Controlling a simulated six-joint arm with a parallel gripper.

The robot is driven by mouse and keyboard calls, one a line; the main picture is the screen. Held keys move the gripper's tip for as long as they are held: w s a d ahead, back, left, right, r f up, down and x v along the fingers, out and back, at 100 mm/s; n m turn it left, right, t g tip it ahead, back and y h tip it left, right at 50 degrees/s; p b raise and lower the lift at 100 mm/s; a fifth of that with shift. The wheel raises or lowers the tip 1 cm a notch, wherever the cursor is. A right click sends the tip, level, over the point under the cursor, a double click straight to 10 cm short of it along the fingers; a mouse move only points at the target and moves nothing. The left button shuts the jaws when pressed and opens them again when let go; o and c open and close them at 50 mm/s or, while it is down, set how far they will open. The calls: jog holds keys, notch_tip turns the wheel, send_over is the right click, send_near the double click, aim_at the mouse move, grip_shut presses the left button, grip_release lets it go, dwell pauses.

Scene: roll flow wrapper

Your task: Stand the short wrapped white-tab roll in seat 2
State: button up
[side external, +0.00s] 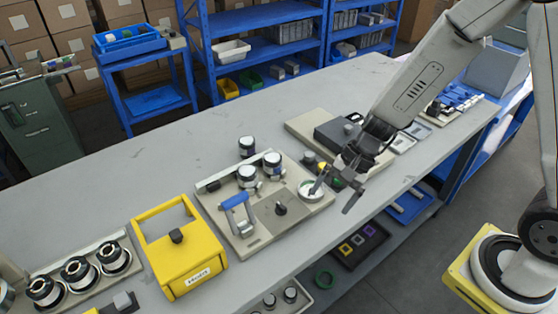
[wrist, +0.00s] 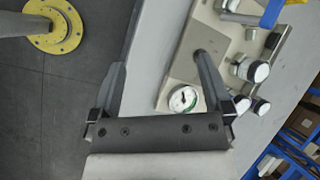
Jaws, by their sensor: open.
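Three rolls also show in the wrist view (wrist: 257,71). I cannot tell which is the wrapped white-tab roll, and no seat number is readable. My gripper (side external: 342,187) is open and empty, beside the plate's right end near a round white dial gauge (side external: 311,190). In the wrist view my gripper's fingers (wrist: 158,60) are wide apart; the right finger overlaps the plate near the gauge (wrist: 183,99).
Farther left, a rack holds several dark-and-silver round pieces (side external: 78,272). A dark block (side external: 338,135) sits behind my gripper. The rear left tabletop is clear.

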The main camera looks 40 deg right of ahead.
jog(key=s+d+r+n+t+h, duration=0.1)
jog(key=s+d+r+n+h, duration=0.3)
jog(key=n, duration=0.7)
jog(key=shift+s+d+r+n+t+h, duration=0.35)
jog(key=shift+d+h, duration=0.75)
jog(key=shift+d, duration=1.2)
